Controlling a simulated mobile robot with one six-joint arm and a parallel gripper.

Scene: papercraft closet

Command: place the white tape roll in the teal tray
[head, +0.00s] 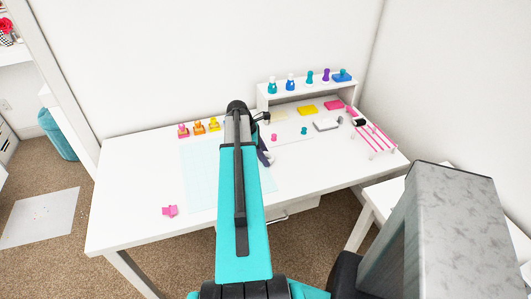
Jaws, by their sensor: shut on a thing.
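My teal arm (243,195) stands up through the middle of the head view and hides the table behind it. My gripper is not clearly visible, and whatever it holds is hidden behind the arm. Small dark parts show just right of the arm, near its top and lower down; I cannot tell whether they belong to the gripper. I cannot make out a white tape roll. No teal tray is clearly visible on the table.
The white table (130,215) has a pale blue mat (200,172), pink, orange and yellow items (199,127) at the back left, and a pink piece (170,210) in front. A white shelf (300,92) with colored items stands at the back. A pink rack (376,138) is at right.

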